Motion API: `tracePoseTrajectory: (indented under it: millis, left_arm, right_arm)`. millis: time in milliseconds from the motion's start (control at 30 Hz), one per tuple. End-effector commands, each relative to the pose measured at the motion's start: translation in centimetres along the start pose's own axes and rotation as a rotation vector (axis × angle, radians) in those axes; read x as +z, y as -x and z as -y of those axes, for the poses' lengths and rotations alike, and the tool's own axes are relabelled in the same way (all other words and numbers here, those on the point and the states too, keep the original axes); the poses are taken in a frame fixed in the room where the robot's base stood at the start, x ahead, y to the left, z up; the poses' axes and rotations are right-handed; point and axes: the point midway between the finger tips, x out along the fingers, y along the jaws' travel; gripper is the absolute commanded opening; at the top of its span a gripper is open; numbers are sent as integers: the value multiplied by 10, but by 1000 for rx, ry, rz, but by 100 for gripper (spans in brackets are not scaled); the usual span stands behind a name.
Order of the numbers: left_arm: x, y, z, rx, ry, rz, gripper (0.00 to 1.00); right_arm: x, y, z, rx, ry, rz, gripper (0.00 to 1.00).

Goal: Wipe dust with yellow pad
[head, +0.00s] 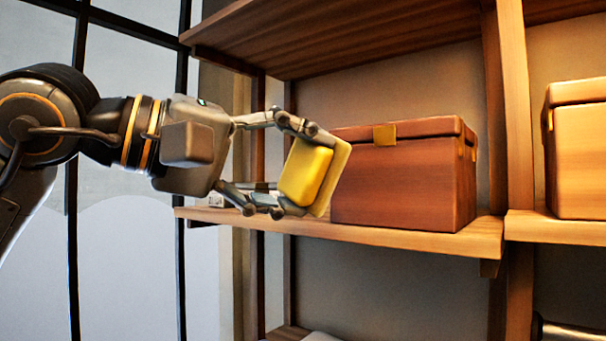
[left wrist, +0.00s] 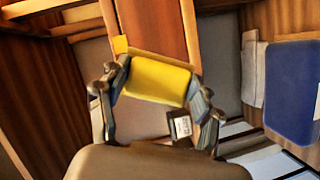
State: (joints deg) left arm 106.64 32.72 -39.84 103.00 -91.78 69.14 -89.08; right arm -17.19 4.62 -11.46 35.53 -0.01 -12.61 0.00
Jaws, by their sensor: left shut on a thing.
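The yellow pad (head: 306,176) has a paler flat backing on its right side. My left gripper (head: 296,168) is shut on it, one finger at the top and one at the bottom. The pad is in front of the shelf, at the left end of a brown box, and overlaps the box's edge in the picture. I cannot tell whether it touches the box. In the left wrist view the pad (left wrist: 157,80) sits between the two fingers, with the box behind it. I cannot make out any dust. My right gripper is not in view.
The brown lidded box (head: 410,178) with a yellow clasp stands on a wooden shelf (head: 420,238). A lighter box (head: 578,150) stands on the right shelf section. Another shelf board (head: 330,35) is above.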

Motion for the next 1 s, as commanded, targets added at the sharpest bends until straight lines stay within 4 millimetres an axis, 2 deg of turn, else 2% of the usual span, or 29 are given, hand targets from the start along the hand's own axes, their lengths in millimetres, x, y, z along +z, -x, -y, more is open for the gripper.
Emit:
tracePoseTrajectory:
  millis: [233, 567, 1000]
  left_arm:
    - [2, 3, 0, 1, -1, 0, 40]
    - [12, 27, 0, 1, 0, 0, 40]
    - [12, 27, 0, 1, 0, 1, 40]
  right_arm:
    - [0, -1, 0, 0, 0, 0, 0]
    - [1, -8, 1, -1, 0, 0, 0]
    - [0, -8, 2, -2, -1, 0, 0]
